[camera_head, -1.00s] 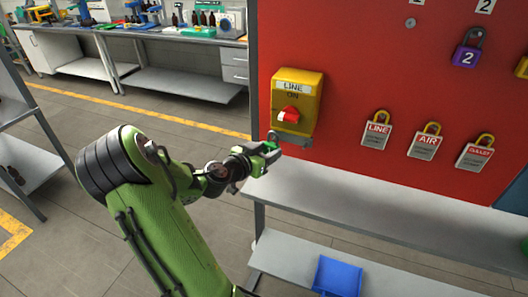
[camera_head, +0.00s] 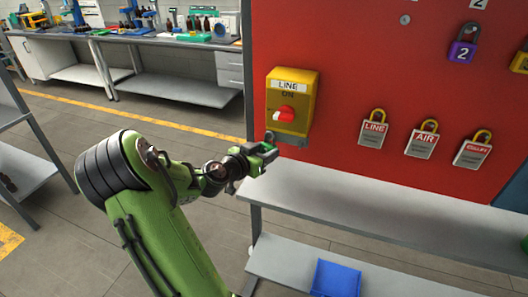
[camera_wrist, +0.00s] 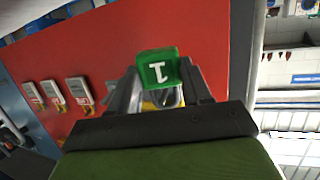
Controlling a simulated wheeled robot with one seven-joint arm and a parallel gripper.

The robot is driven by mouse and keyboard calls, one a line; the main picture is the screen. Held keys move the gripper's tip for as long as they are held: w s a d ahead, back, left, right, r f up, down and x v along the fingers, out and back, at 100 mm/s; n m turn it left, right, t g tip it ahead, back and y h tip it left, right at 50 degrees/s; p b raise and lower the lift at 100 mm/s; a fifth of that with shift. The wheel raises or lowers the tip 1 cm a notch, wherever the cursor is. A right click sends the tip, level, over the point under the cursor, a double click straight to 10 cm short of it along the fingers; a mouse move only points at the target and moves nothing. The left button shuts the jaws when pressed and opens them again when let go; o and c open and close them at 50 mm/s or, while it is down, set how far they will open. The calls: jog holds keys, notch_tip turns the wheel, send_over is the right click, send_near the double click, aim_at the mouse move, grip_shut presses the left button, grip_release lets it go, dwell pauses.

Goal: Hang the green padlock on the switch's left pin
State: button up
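The switch (camera_head: 293,98) is a yellow box marked LINE ON with a red knob, mounted on the red board. A grey bracket (camera_head: 292,139) shows along its bottom edge; its left end is by my gripper, and the pins are too small to make out. My gripper (camera_head: 264,152) is just below and left of the switch. In the wrist view, the green padlock (camera_wrist: 158,68), marked 1, is held between the fingers of my gripper (camera_wrist: 160,88). Its shackle (camera_wrist: 168,97) shows partly below the body in that view, with yellow behind it. Whether the shackle touches the bracket cannot be told.
LINE (camera_head: 373,129), AIR (camera_head: 422,139) and a third tag (camera_head: 472,149) hang on the red board (camera_head: 345,60). A purple padlock (camera_head: 464,44) marked 2 hangs higher. A grey shelf (camera_head: 340,205) runs below, with a blue bin (camera_head: 336,278) lower down.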

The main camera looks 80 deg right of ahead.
jog(key=o, duration=0.5)
jog(key=v, duration=1.5)
jog(key=shift+w+a+b, duration=0.1)
jog(key=shift+a+b, duration=0.2)
jog(key=shift+a, duration=0.05)
